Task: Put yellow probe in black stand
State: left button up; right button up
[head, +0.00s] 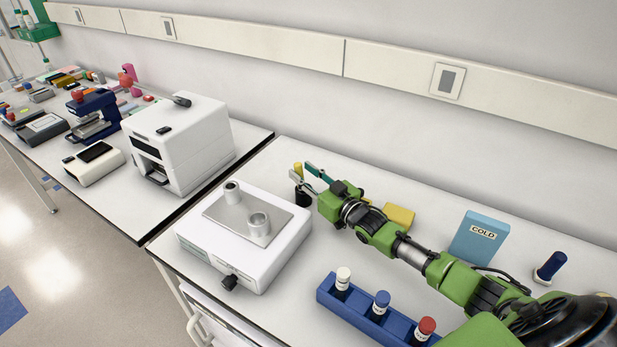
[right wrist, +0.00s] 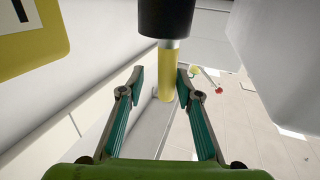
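The yellow probe (head: 298,168) stands upright in the black stand (head: 302,197), behind the white device on the near bench. In the right wrist view the yellow probe (right wrist: 167,78) shows a silver part where it meets the dark cylinder of the black stand (right wrist: 166,18). My right gripper (head: 309,179) is at the probe, above the stand. In the right wrist view its fingers (right wrist: 160,75) are spread on both sides of the yellow part, with a clear gap on the left and a small one on the right. My left gripper is not in view.
The white device (head: 255,268) with two metal cups stands left of my right gripper. A yellow box (head: 398,216), a blue COLD box (head: 478,237) and a blue rack (head: 345,308) of capped bottles are on the bench. A white machine (head: 190,145) stands on the far bench.

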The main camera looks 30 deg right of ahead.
jog(key=s+d+p, duration=0.2)
jog(key=s+p, duration=0.5)
jog(key=s, duration=0.4)
jog(key=shift+s+d, duration=0.25)
jog(key=shift+s, duration=0.15)
jog(key=shift+r, duration=0.1)
